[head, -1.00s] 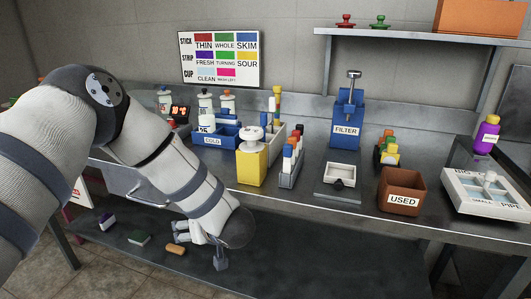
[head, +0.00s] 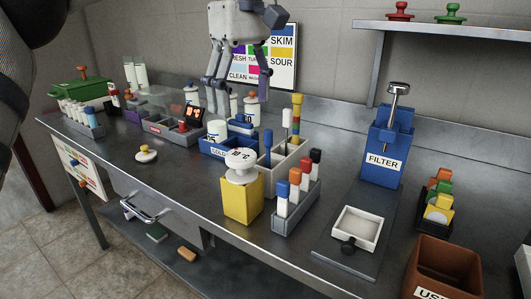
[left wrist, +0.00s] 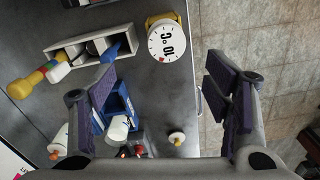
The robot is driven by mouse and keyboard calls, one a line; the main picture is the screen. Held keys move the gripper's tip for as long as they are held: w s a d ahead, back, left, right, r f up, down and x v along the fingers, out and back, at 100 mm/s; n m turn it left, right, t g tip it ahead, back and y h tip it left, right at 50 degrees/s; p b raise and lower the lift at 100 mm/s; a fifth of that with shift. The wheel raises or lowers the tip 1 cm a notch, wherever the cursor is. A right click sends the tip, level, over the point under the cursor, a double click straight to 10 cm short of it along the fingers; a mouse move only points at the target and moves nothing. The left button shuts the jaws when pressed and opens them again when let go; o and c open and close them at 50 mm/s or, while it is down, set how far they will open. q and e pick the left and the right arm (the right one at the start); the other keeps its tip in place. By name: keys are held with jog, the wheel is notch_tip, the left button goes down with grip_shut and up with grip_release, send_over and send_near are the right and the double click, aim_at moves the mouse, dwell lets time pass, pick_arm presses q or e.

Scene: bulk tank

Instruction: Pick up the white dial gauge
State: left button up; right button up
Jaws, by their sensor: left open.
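The white dial gauge (head: 241,158) has a round white face marked 10 °C. It sits on top of a yellow block (head: 242,200) on the steel bench, in front of the blue COLD bin. It also shows at the top of the left wrist view (left wrist: 166,42), face toward the camera. My left gripper (head: 238,90) is open and empty, fingers pointing down, high above the back of the bench. In the left wrist view the gauge lies beyond the gap between the spread fingers (left wrist: 160,80). My right gripper is not in view.
A blue FILTER stand (head: 383,160) is further right. Bare bench lies left of the block, around a small yellow-and-white knob (head: 146,154).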

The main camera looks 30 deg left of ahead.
pick_arm(q)
send_over(240, 154)
jog(key=f, duration=0.4)
jog(key=shift+s+d+f, duration=0.25)
jog(key=shift+s, duration=0.15)
jog(key=f, duration=0.7)
jog(key=shift+w+a, duration=0.25)
jog(key=shift+w, duration=0.15)
jog(key=c, duration=1.3)
